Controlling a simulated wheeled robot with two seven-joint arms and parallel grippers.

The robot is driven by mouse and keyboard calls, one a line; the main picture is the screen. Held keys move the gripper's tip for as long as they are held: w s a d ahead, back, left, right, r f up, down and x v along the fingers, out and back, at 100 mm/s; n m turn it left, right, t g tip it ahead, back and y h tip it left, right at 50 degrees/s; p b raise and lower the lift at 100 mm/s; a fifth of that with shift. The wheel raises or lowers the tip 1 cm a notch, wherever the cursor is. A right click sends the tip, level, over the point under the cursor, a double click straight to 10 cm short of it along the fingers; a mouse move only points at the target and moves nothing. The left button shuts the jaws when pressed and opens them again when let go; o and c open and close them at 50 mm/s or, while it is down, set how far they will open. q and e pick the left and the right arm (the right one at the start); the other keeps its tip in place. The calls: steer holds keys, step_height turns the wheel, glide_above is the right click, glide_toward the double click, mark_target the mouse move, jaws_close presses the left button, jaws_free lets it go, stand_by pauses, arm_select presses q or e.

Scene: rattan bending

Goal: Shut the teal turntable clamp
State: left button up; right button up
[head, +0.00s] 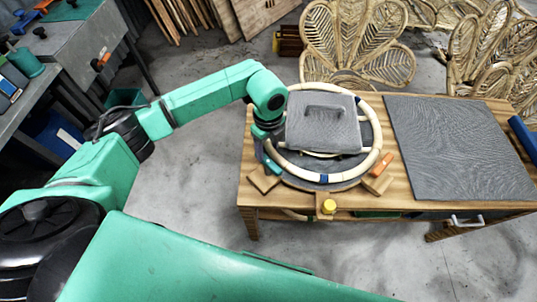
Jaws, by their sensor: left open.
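A round dark turntable (372,146) sits on the left part of the wooden table, with a pale rattan ring (318,176) around it. The teal clamp (271,166) is at the turntable's front left, beside a wooden block; I cannot tell how far open it is. My left gripper (265,136) is open at the turntable's left edge, just behind the teal clamp. Its wrist hides most of the fingers, and I cannot tell if it touches the clamp. My right gripper is out of view.
A grey lidded box with a handle (322,124) covers the turntable's middle. An orange clamp (382,164) and wooden block are at its front right. A yellow knob (328,206) is at the table's front edge. A grey textured mat (455,150) lies right. Rattan chairs (350,40) stand behind.

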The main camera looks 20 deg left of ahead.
mark_target(268, 161)
arm_select(q)
step_height(268, 161, down, 6)
steer(key=shift+w+r+p, duration=0.1)
steer(key=shift+w+p, duration=0.05)
steer(key=shift+p, duration=0.35)
steer(key=shift+f, duration=0.55)
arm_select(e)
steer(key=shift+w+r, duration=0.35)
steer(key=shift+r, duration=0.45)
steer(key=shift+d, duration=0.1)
arm_select(q)
jaws_close()
